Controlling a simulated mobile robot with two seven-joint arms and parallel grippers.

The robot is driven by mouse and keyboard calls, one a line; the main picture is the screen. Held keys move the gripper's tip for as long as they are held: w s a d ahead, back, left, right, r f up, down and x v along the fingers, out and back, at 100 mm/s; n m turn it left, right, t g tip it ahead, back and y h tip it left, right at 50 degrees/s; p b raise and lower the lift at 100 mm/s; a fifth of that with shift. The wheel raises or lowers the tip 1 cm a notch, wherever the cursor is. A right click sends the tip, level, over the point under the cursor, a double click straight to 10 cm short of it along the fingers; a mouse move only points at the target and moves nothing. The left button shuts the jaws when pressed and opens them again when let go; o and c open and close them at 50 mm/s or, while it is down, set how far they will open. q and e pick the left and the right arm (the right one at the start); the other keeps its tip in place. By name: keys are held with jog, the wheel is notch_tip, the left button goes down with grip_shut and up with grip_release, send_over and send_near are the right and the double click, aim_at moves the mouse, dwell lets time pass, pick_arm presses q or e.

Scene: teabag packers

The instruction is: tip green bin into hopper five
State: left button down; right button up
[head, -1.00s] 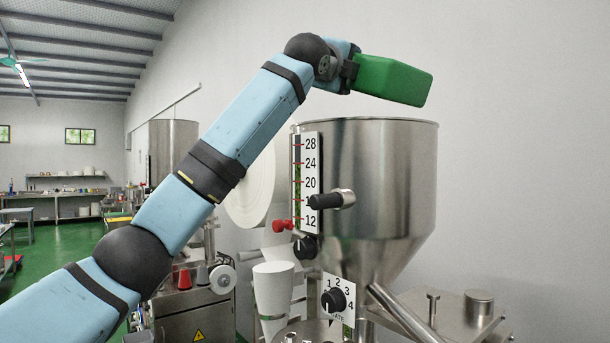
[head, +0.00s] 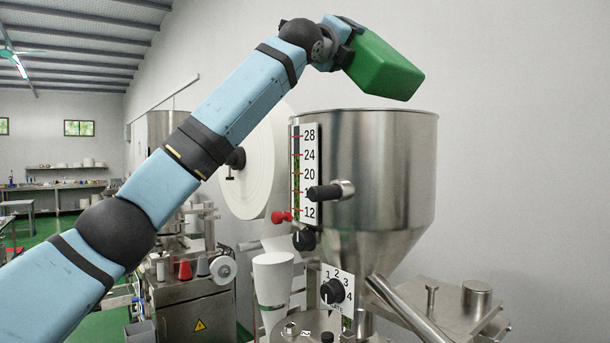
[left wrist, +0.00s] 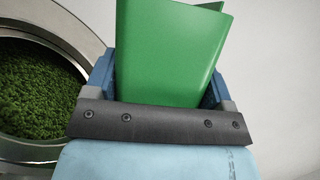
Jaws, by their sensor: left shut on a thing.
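The green bin (head: 384,66) is held above the open top of the steel hopper (head: 372,165), tilted with one end lower toward the right. My left gripper (head: 341,48) is shut on the bin at its upper left end. In the left wrist view the bin (left wrist: 170,50) sits between the jaws of the left gripper (left wrist: 165,92), and the bin's opening and contents are hidden. Beside it the hopper's round rim (left wrist: 85,35) shows, with green leafy material (left wrist: 38,95) inside. No hopper number is readable. My right gripper is not in view.
A level scale (head: 308,170) and a black-handled knob (head: 325,192) are on the hopper's left side. A large white paper roll (head: 255,165) stands behind my left arm. A numbered dial (head: 333,291) and a white cup stack (head: 272,278) are below. The wall is close behind.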

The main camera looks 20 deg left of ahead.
pick_arm(q)
jog(key=shift+s+a+r+m, duration=0.15)
jog(key=shift+r+m, duration=0.15)
jog(key=shift+m, duration=0.2)
pick_arm(e)
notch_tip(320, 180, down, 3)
jog(key=b, duration=0.3)
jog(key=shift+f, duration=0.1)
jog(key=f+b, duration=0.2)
jog(key=shift+b, duration=0.3)
pick_arm(q)
jog(key=s+d, duration=0.3)
jog(key=s, duration=0.7)
jog(key=s+d+r, duration=0.1)
jog(key=s+d, duration=0.2)
jog(key=s, duration=0.8)
jog(key=shift+d, duration=0.4)
